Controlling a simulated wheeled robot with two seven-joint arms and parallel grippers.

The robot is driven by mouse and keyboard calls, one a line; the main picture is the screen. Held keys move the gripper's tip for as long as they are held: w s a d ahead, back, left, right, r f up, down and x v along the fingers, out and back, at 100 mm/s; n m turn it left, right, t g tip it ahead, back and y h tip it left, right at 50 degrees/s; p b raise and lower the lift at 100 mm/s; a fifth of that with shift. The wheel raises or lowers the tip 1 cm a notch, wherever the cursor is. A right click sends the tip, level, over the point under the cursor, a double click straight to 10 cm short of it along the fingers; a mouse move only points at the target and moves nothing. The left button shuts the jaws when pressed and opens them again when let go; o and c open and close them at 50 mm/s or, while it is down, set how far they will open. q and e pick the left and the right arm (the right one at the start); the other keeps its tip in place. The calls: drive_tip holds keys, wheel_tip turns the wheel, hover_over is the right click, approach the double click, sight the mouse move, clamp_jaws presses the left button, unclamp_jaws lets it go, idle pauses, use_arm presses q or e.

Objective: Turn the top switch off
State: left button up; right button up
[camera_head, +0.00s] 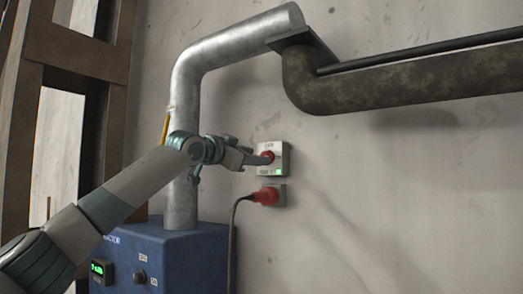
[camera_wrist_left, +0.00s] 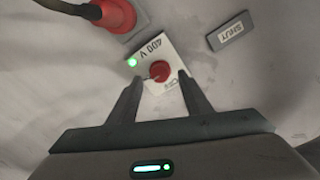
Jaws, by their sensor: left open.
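The top switch is a pale wall box (camera_head: 275,170) with a red knob (camera_head: 268,155) and a lit green light (camera_head: 278,171). In the left wrist view the red knob (camera_wrist_left: 160,71) lies between the fingertips of my left gripper (camera_wrist_left: 160,80), with the green light (camera_wrist_left: 132,62) and a "400 V" label beside it. My left gripper (camera_head: 260,158) is open, with its fingers at the knob. I cannot tell whether they touch it. My right gripper is out of view.
A red plug (camera_head: 266,196) with a dark cable sits in a socket just below the switch. A blue cabinet (camera_head: 190,252) and a metal pipe (camera_head: 184,120) stand left. A small label plate (camera_wrist_left: 231,31) is on the wall.

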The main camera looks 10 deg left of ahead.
use_arm(q)
drive_tip(key=shift+p+x, duration=0.8)
drive_tip(key=shift+x, duration=1.1)
drive_tip(key=shift+s, duration=0.1)
drive_tip(key=c, duration=1)
